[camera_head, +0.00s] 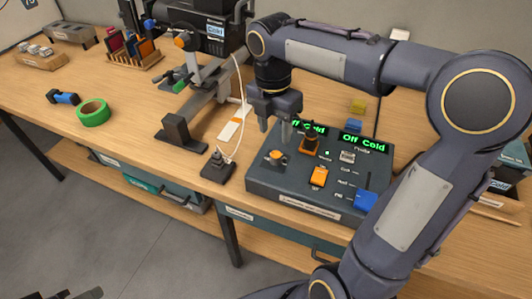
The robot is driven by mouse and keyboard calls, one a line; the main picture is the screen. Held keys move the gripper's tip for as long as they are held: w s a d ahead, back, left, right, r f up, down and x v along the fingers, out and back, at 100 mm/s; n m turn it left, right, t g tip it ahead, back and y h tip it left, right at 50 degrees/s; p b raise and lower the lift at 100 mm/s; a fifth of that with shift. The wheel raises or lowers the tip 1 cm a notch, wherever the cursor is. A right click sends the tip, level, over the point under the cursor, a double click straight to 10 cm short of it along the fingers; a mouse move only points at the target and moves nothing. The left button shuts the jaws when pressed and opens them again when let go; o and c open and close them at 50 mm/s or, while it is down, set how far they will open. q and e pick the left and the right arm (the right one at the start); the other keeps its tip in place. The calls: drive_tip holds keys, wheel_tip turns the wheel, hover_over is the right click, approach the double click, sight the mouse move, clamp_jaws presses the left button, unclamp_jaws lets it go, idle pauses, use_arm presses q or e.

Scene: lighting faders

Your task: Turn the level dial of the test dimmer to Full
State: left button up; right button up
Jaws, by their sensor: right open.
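The dark dimmer console (262,184) stands on the wooden bench. It has two green displays; the right display (364,143) reads "Off Cold", and the left display (300,125) is partly hidden by my gripper. An orange-and-black dial (275,157) sits at its left, and another dark knob with orange (309,143) sits below the left display. I cannot read which is the level dial. My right gripper (285,138) is open and empty, pointing down over the console's back left, close to both knobs. A dark piece at the bottom-left edge may be my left gripper (82,295).
An orange rocker (318,177) and a blue knob (366,201) are on the console. A small black device with a cable (217,166) stands left of it. A green tape roll (93,113) lies farther left. My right arm covers the right side.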

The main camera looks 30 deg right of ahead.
sight(275, 154)
drive_tip(key=f, duration=0.7)
drive_tip(key=shift+s+d+f, duration=0.1)
drive_tip(key=shift+s+f, duration=0.1)
drive_tip(key=shift+f, duration=0.15)
drive_tip(key=shift+c, duration=0.2)
drive_tip(key=c, duration=0.9)
drive_tip(key=shift+c, duration=0.2)
